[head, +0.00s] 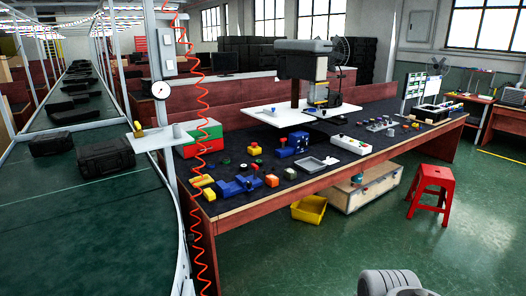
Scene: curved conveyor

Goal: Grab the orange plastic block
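A small orange block (272,180) lies on the dark top of the workbench (330,165), near its front edge. It sits just right of a blue clamp-like part (238,187). It is too small in the picture to make out its material. My gripper is not in the head view; only a grey, rounded part of my own arm shows at the bottom right, well apart from the bench.
Yellow blocks (209,194), a grey tray (315,164) and a white control box (350,144) share the bench. A yellow bin (309,210), wooden crate (362,188) and red stool (432,190) stand on the floor. A conveyor (90,215) runs along the left. Foreground floor is clear.

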